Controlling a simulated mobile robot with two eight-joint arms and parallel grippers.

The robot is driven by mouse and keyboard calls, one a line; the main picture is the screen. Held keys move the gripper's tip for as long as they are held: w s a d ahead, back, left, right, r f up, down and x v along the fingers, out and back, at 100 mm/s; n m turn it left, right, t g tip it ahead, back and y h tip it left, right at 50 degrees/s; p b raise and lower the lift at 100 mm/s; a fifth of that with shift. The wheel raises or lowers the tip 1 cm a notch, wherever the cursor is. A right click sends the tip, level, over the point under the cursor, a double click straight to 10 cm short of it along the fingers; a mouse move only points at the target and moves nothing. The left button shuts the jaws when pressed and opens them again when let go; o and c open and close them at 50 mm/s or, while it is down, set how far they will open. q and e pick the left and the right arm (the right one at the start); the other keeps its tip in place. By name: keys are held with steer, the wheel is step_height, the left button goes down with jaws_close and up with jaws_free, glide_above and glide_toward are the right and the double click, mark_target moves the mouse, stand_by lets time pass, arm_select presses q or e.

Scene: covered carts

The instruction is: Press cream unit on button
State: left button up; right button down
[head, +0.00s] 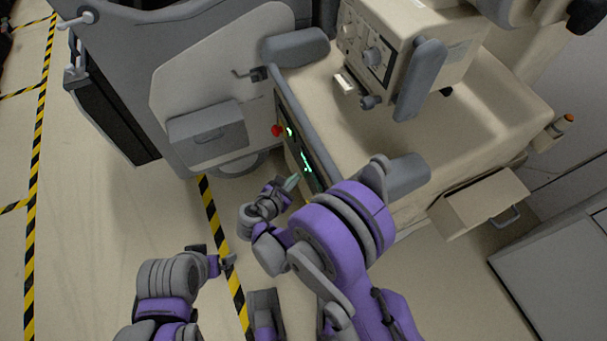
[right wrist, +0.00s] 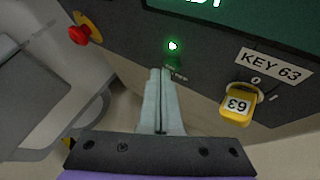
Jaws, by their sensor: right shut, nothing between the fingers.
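The cream unit (head: 470,120) is a large cart with a dark front panel (head: 300,150) that carries green lit marks. In the right wrist view a small round green lit button (right wrist: 173,46) sits on this panel, with a small unreadable label below it. My right gripper (head: 291,183) is shut and empty in front of the panel. In the right wrist view its closed fingertips (right wrist: 160,72) point at the panel just below the lit button; contact cannot be told. My left gripper (head: 228,262) is low at the left, away from the unit; its fingers are too small to judge.
A red knob on a yellow base (right wrist: 85,30) is left of the lit button. A yellow key tag marked 63 (right wrist: 239,103) hangs at the right, under a KEY 63 label (right wrist: 273,66). A grey cart (head: 205,130) stands left of the unit. An open drawer (head: 480,205) juts out at the right.

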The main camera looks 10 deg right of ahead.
steer(key=shift+w+d, duration=0.15)
steer(key=shift+d, duration=0.25)
stand_by(0.9)
steer(key=shift+a, duration=0.1)
steer(key=shift+s+a, duration=0.25)
steer(key=shift+a, duration=0.45)
steer(key=shift+a, duration=0.1)
steer(key=a, duration=0.1)
steer(key=s+a, duration=0.1)
steer(key=a, duration=0.2)
steer(key=shift+s+a, duration=0.3)
steer(key=shift+a, duration=0.1)
stand_by(0.3)
